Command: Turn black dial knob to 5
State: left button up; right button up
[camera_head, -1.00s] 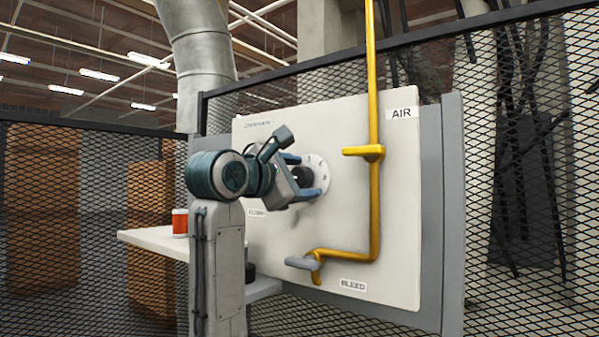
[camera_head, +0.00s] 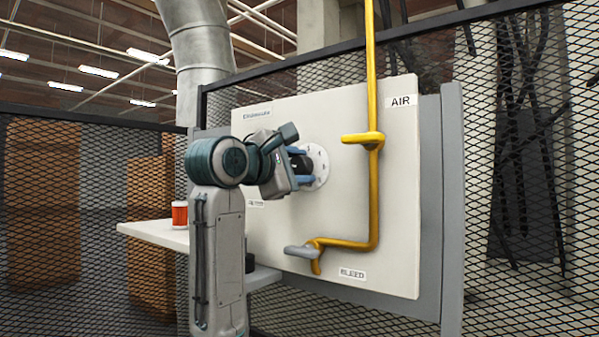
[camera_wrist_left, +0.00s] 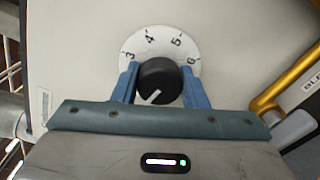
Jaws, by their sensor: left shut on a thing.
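The black dial knob (camera_wrist_left: 159,80) sits on a white round dial plate (camera_wrist_left: 128,48) on the pale panel. The numbers 3, 4, 5 and 6 show around its upper edge in the left wrist view. A white line on the knob slants toward the lower left of that view, away from the 5; the plate's lower part is hidden by my gripper. My left gripper (camera_wrist_left: 159,88) has a blue finger on each side of the knob and is shut on it. It also shows in the head view (camera_head: 301,166), in front of the dial plate (camera_head: 318,160). My right gripper is not in view.
A yellow pipe (camera_head: 374,200) with a yellow handle (camera_head: 362,138) and a grey lever (camera_head: 300,252) runs right of the dial. A white shelf (camera_head: 150,233) at left holds an orange-red container (camera_head: 180,214). Mesh fencing (camera_head: 90,230) surrounds the panel.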

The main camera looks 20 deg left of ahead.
pick_arm(q)
jog(key=m, duration=0.1)
jog(key=m+b, duration=0.2)
jog(key=shift+f+m, duration=0.25)
jog(key=shift+m, duration=0.15)
jog(key=m+b, duration=0.2)
jog(key=m, duration=0.2)
jog(key=m+b, duration=0.2)
jog(key=m, duration=0.3)
jog(key=shift+f+b, duration=0.1)
jog(key=shift+b, duration=0.25)
jog(key=m+b, duration=0.1)
jog(key=m, duration=0.2)
jog(key=shift+m+b, duration=0.3)
jog(key=m+b, duration=0.1)
jog(key=m, duration=0.3)
jog(key=shift+w+b, duration=0.1)
jog(key=shift+b, duration=0.2)
jog(key=m+b, duration=0.1)
jog(key=m, duration=0.4)
jog(key=shift+a, duration=0.1)
jog(key=m+b, duration=0.1)
jog(key=m, duration=0.3)
jog(key=shift+m, duration=0.3)
jog(key=shift+m+b, duration=0.3)
jog(key=shift+m, duration=1.5)
